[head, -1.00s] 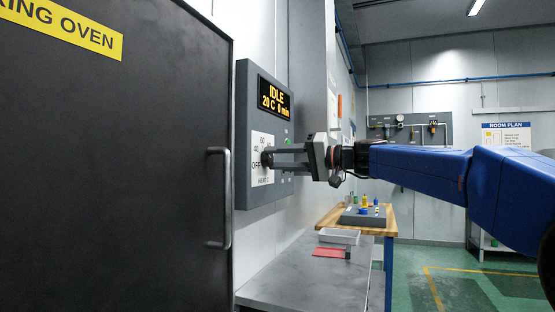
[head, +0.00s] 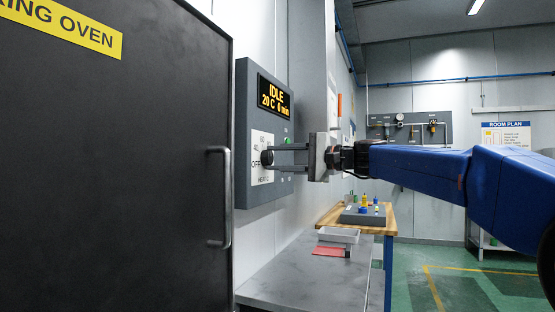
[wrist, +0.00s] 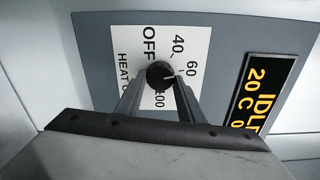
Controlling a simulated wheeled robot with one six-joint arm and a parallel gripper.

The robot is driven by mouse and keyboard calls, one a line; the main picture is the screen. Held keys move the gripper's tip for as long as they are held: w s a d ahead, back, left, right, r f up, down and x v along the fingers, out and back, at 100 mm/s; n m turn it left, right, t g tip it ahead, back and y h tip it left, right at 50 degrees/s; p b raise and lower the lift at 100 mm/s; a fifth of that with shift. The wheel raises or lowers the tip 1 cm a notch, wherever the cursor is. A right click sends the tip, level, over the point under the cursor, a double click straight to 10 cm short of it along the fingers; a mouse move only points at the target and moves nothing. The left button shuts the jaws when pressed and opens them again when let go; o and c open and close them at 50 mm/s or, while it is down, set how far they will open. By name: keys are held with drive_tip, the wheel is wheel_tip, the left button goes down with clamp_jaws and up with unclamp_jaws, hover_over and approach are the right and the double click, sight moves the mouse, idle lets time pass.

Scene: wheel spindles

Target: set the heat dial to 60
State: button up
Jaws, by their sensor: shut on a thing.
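The heat dial (head: 266,158) is a small round black knob on a white scale plate (wrist: 126,65) on the oven's grey control panel. My gripper (head: 274,157) reaches it from the right, with its two fingers shut on the knob's sides. In the wrist view the dial (wrist: 160,70) sits between the fingertips (wrist: 161,82). A thin white mark on the knob points to the picture's right, near the 60; its exact setting is hard to tell. OFF, 40, 60 and part of 100 are readable. A finger covers part of the scale.
The display (head: 274,97) reads IDLE, 20 C, 0 min. The dark oven door (head: 120,170) with its vertical handle (head: 225,198) is at the left. Below are a grey bench (head: 305,270), a tray (head: 338,235) and a red sheet (head: 328,252). A wooden table stands behind.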

idle(0.4)
drive_tip(key=o, duration=1)
drive_tip(key=shift+o, duration=0.2)
drive_tip(key=shift+d, duration=0.1)
drive_tip(key=v, duration=1.7)
drive_tip(key=shift+d, duration=0.15)
